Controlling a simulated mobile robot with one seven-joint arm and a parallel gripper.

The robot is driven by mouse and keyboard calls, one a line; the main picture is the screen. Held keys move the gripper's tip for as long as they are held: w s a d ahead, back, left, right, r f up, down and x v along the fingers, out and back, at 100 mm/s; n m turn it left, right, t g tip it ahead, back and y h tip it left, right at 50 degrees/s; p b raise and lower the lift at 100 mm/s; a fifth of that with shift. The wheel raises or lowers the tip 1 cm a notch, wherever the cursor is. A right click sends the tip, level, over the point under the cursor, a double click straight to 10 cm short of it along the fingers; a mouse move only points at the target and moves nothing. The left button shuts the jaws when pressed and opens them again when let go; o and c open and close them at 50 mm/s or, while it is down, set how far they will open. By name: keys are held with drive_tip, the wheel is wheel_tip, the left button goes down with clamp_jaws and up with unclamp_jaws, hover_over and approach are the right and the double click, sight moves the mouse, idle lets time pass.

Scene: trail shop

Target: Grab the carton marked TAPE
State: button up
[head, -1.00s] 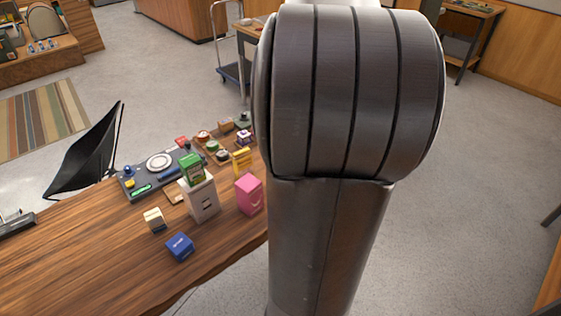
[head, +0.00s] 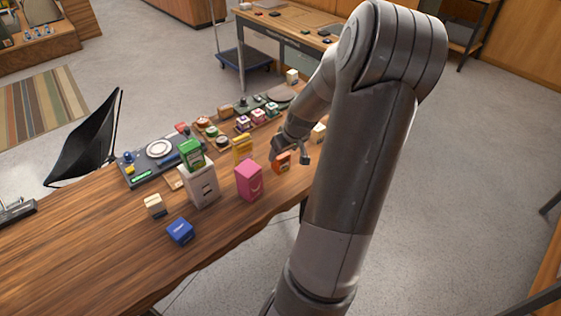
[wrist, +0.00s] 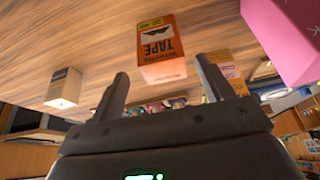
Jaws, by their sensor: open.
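The orange carton marked TAPE (head: 281,165) stands on the wooden counter, right of the pink carton. In the wrist view the carton (wrist: 160,45) appears upside down, with its dark TAPE lettering facing me. My gripper (head: 291,157) is at the carton in the head view, fingers pointing down toward the counter side. In the wrist view my gripper (wrist: 163,82) is open, one finger to each side of the carton's line. The carton shows just beyond the fingertips, with no visible contact.
The pink carton (head: 249,181) stands close by on the left. A cream box (head: 318,132) is on the other side, behind my arm. Small items line the counter's back.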

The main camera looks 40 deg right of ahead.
drive_tip(key=shift+a+x, duration=0.2)
drive_tip(key=shift+x, duration=2.9)
drive_tip(key=shift+c, duration=0.4)
drive_tip(key=c, duration=1.1)
